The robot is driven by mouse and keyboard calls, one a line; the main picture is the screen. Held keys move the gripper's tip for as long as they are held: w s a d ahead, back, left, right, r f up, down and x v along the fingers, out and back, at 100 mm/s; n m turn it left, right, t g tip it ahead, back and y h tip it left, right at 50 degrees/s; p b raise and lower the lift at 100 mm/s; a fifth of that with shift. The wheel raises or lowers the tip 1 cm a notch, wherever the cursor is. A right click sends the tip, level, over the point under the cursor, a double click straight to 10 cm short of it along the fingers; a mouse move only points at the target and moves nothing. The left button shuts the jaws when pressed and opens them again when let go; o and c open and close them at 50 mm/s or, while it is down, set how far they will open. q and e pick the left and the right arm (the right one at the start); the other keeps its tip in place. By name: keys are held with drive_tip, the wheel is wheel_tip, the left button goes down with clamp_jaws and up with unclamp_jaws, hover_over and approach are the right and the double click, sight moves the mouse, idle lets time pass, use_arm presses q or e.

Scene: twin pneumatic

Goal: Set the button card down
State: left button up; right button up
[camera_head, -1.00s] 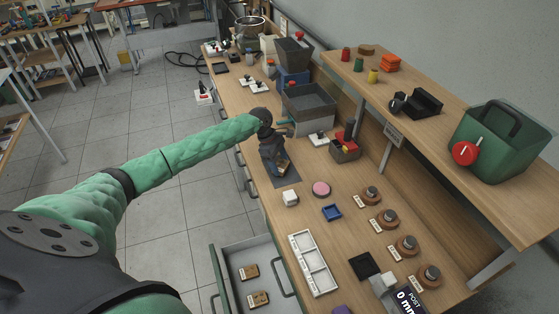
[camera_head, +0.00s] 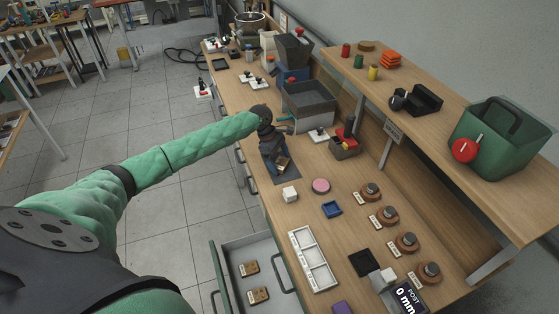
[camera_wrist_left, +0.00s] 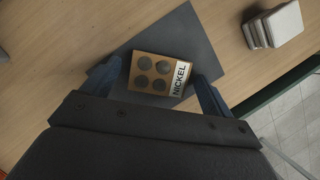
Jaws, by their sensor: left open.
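The button card (camera_wrist_left: 155,75) is a small tan card with several round dark grey buttons and a white NICKEL label. In the left wrist view it lies on a dark grey mat (camera_wrist_left: 200,40), slightly turned. My left gripper (camera_wrist_left: 158,88) is open, with one blue finger on either side of the card and narrow gaps showing. In the head view the gripper (camera_head: 278,160) points down over the mat (camera_head: 290,180), and a bit of the card (camera_head: 283,163) shows beside the fingers. My right gripper is not in view.
An open drawer (camera_head: 232,262) holds two similar cards. A grey bin (camera_head: 308,106) stands behind.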

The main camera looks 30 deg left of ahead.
use_arm(q)
drive_tip(key=b+v, duration=0.4)
drive_tip(key=v, duration=0.8)
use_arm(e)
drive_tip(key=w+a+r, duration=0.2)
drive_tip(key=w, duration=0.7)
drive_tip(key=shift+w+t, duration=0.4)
use_arm(q)
drive_tip(key=shift+s, duration=0.1)
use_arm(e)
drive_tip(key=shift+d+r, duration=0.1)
